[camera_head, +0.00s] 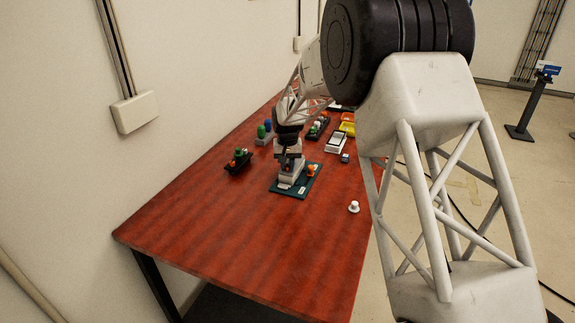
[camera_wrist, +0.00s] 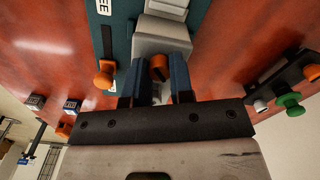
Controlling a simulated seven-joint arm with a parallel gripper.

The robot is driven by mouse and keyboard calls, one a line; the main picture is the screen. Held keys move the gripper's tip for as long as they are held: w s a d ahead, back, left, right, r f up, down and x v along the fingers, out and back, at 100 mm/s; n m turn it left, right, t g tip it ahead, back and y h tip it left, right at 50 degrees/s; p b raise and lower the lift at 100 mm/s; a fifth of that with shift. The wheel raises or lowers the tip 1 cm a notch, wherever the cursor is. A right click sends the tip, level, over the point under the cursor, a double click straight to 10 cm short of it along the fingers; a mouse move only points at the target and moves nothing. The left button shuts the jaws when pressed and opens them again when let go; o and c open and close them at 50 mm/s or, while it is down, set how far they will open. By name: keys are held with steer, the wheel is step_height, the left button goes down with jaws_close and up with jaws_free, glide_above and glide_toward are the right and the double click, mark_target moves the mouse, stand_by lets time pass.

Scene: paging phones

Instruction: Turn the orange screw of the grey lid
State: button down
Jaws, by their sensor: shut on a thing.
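The orange screw (camera_wrist: 158,67) shows between my gripper's two dark blue fingers in the wrist view. It sits at the near end of the grey lid (camera_wrist: 160,36). My gripper (camera_wrist: 156,88) is shut on the screw; the fingers hide its sides. The lid belongs to a dark teal board (camera_wrist: 120,40). In the head view my gripper (camera_head: 288,164) reaches down over the grey lid (camera_head: 292,180) on the teal board (camera_head: 306,188), and the held screw is hard to make out there.
An orange knob (camera_head: 311,170) stands on the same board, close beside my gripper. A black block (camera_head: 238,166) with green and orange knobs stands left. A white knob (camera_head: 353,207) lies near the right edge. A white tray (camera_head: 337,143) is behind. The table's front is clear.

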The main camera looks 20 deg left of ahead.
mark_target(288, 165)
steer(key=n, duration=1)
stand_by(0.4)
steer(key=c, duration=1)
jaws_free()
steer(key=shift+r, duration=3.9)
